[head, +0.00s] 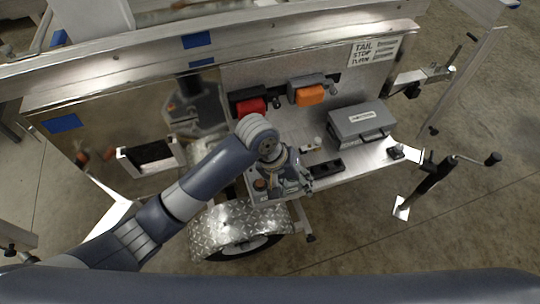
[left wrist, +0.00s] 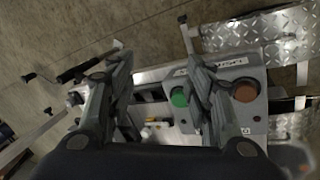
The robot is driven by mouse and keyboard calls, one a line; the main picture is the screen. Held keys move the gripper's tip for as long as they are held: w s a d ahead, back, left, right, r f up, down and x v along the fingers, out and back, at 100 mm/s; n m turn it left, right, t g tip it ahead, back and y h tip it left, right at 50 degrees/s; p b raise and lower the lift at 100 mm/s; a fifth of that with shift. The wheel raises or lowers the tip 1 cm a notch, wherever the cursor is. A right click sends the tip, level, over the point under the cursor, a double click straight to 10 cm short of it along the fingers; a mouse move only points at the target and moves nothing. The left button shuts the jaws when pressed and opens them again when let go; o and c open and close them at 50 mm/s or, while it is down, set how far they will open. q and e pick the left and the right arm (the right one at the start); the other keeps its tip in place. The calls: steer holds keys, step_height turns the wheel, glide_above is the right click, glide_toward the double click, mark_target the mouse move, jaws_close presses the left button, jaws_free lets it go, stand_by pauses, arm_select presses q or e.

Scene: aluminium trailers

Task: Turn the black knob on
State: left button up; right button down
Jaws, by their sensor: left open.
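A small black knob-like part (head: 395,152) sits at the right end of the metal shelf in the head view; which way it is turned is too small to tell. A small dark part (left wrist: 75,98) at the left of the left wrist view may be the same one. My left gripper (head: 304,182) hangs over the front edge of the shelf, apart from that part. In the left wrist view its two fingers (left wrist: 160,78) are spread with nothing between them. A grey control box with a green button (left wrist: 180,97) and a brown button (left wrist: 245,92) lies by the right finger. My right gripper is out of view.
On the shelf (head: 370,165) stand a grey case (head: 361,122), a black switch block (head: 326,168) and a small white knob (head: 317,141). Red (head: 251,106) and orange (head: 310,95) boxes are on the back panel. A crank jack (head: 430,185) stands to the right.

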arm_select(q)
steer(key=w+a+r+n+y, duration=0.2)
steer(key=w+a+r+n, duration=0.1)
steer(key=w, duration=0.3)
steer(key=w+a+r+n+y, duration=0.2)
steer(key=w+a+r, duration=0.1)
steer(key=w, duration=0.3)
step_height(320, 180, down, 11)
steer(key=shift+s+a+r+p, duration=0.1)
steer(key=shift+s+p, duration=0.05)
steer(key=shift+p, duration=0.3)
steer(key=c, duration=1.1)
